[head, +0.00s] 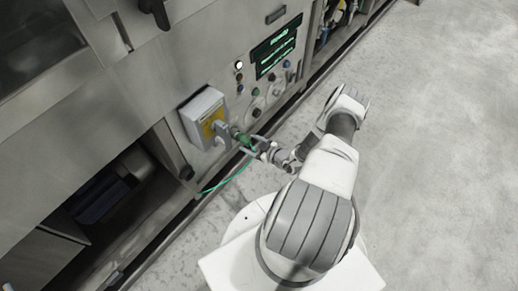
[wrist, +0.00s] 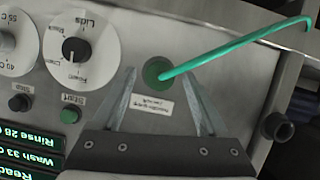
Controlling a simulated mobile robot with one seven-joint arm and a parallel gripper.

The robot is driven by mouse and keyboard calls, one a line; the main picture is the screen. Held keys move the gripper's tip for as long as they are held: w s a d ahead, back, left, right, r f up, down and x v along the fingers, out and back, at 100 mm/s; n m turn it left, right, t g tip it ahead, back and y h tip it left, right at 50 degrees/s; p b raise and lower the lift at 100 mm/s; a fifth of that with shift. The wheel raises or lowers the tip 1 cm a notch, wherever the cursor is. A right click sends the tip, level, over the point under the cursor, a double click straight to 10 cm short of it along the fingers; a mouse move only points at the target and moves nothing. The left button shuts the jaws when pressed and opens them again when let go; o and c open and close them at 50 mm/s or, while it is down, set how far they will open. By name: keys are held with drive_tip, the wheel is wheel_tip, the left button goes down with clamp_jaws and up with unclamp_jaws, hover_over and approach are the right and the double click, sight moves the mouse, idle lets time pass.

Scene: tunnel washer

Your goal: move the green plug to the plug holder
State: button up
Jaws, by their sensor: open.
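The green plug (head: 241,137) is at the front of the machine, beside the grey box with the yellow label, and its green cable (head: 228,180) hangs down to the left. In the wrist view the plug (wrist: 154,70) shows end-on as a dark green disc, with the cable (wrist: 240,42) running to the upper right. My gripper (head: 250,144) is open at the plug; in the wrist view its fingers (wrist: 159,80) stand on either side of it, with gaps visible. I cannot clearly make out which part is the plug holder.
The grey box (head: 203,112) juts from the panel left of my gripper. The wrist view shows a dial (wrist: 76,48), a green button (wrist: 69,115), a small label (wrist: 152,108) and a dark knob (wrist: 277,127). Open floor (head: 430,150) lies to the right.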

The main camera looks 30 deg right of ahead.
drive_tip(key=shift+x, duration=0.8)
drive_tip(key=shift+c, duration=0.3)
clamp_jaws()
drive_tip(key=c, duration=0.7)
unclamp_jaws()
clamp_jaws()
drive_tip(key=shift+s, duration=0.25)
drive_tip(key=shift+s+d, duration=0.35)
drive_tip(key=shift+s, duration=0.3)
drive_tip(key=shift+s+d, duration=0.1)
drive_tip(key=shift+s, duration=0.25)
